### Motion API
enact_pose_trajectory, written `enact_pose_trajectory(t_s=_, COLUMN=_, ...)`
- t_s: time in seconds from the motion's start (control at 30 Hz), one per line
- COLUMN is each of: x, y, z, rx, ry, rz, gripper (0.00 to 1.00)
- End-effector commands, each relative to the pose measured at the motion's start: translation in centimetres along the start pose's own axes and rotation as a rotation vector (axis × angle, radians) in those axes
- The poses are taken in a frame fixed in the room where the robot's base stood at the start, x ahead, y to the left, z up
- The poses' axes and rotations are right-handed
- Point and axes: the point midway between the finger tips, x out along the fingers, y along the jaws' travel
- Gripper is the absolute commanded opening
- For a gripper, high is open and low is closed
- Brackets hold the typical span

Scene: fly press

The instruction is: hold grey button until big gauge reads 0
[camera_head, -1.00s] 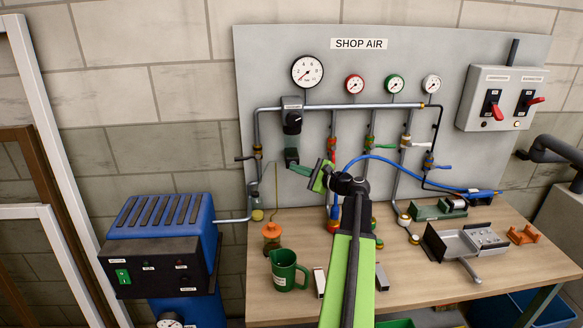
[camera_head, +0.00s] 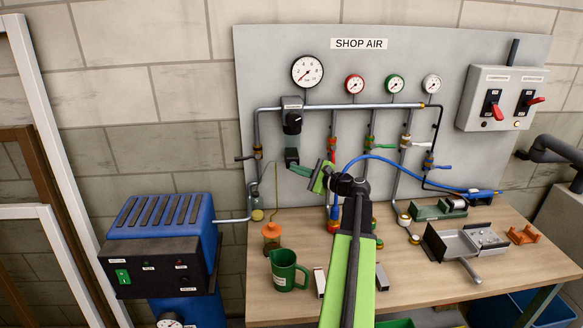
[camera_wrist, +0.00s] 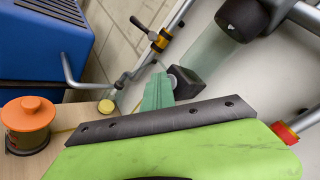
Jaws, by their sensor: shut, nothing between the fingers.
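The big gauge (camera_head: 307,71) is a white dial at the top of the panel, left of centre. Its needle points to the lower left; the exact reading is too small to tell. Below it, a dark block (camera_head: 291,156) is on the panel; the wrist view shows it as a black block (camera_wrist: 190,82) with a grey round face, the grey button (camera_wrist: 173,83), on its left side. My gripper (camera_head: 301,170) is shut and empty. Its green fingertips (camera_wrist: 157,90) are right beside the button and partly overlap the block; I cannot tell whether they touch.
A black regulator knob (camera_head: 292,121) sits above the block. Pipes and valves run to the right. A green jug (camera_head: 287,270) and an orange-capped jar (camera_head: 271,235) stand on the bench (camera_head: 400,290). A blue compressor (camera_head: 163,245) is at the left.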

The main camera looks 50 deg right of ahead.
Motion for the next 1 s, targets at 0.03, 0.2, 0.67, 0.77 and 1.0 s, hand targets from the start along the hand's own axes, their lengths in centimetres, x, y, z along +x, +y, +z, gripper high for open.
enact_pose_trajectory(t_s=0.03, x=-0.3, y=0.2, z=0.2, rx=0.0, ry=0.001, rz=-0.001, gripper=0.0)
enact_pose_trajectory(t_s=0.2, x=-0.9, y=0.7, z=0.6, rx=0.0, ry=0.0, rz=0.0, gripper=0.0)
enact_pose_trajectory(t_s=0.67, x=-1.5, y=1.1, z=1.1, rx=0.0, ry=0.0, rz=0.0, gripper=0.0)
enact_pose_trajectory(t_s=0.77, x=-2.2, y=1.7, z=1.6, rx=0.0, ry=0.0, rz=0.0, gripper=0.0)
enact_pose_trajectory(t_s=1.0, x=-3.9, y=2.9, z=2.9, rx=0.0, ry=0.0, rz=0.0, gripper=0.0)
